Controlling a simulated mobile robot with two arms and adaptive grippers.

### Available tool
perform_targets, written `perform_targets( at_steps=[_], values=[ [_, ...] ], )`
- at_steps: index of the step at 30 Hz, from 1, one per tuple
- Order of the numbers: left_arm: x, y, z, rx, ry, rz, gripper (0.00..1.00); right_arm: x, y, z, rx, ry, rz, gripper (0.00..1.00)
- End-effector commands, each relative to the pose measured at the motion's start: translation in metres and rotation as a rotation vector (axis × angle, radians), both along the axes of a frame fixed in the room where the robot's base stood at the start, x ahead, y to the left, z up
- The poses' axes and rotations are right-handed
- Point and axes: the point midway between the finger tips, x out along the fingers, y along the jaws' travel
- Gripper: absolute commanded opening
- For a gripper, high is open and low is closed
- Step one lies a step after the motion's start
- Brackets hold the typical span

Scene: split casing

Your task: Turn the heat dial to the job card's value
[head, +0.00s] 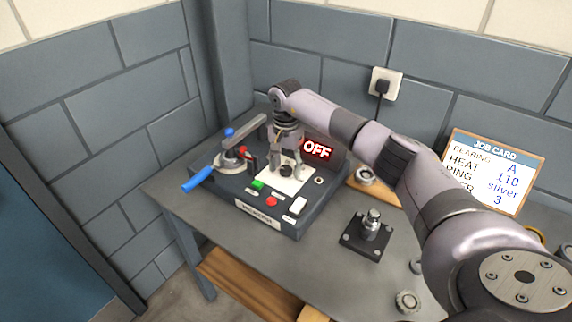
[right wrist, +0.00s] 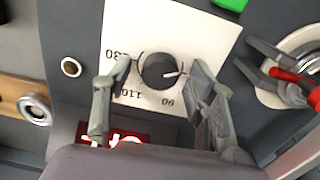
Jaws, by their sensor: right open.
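The heat dial (right wrist: 155,70) is a dark round knob on a white plate (right wrist: 115,25) marked 130, 110 and 90, seen upside down in the right wrist view. Its white pointer mark points to the right there, away from the 110 and 130 marks. My right gripper (right wrist: 160,75) is open, with one finger on each side of the dial; I cannot tell whether they touch it. In the head view the right gripper (head: 286,170) is over the dial from above. The job card (head: 494,172) lists bearing A, and its heat line looks like 110. My left gripper is not in view.
The heater box (head: 262,213) has a red OFF display (head: 317,149), a green button (head: 258,184), a red button (head: 272,202) and a blue-handled lever (head: 199,180). A post on a black base (head: 365,236) stands to its right. Metal rings lie nearby.

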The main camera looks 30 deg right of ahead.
Motion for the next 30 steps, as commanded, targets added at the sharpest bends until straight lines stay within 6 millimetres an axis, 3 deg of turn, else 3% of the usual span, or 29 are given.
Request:
perform_targets(
  at_steps=[5, 24, 30],
  values=[
    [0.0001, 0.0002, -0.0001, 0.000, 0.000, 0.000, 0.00, 0.0000, 0.0000, 0.0002, 0.000, 0.000, 0.000, 0.45],
    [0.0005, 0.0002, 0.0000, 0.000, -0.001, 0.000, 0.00, 0.0001, -0.0002, 0.0007, 0.000, 0.000, -0.001, 0.03],
    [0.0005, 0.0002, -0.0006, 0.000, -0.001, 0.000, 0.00, 0.0002, -0.0002, 0.0007, 0.000, -0.001, -0.014, 0.03]
  ],
)
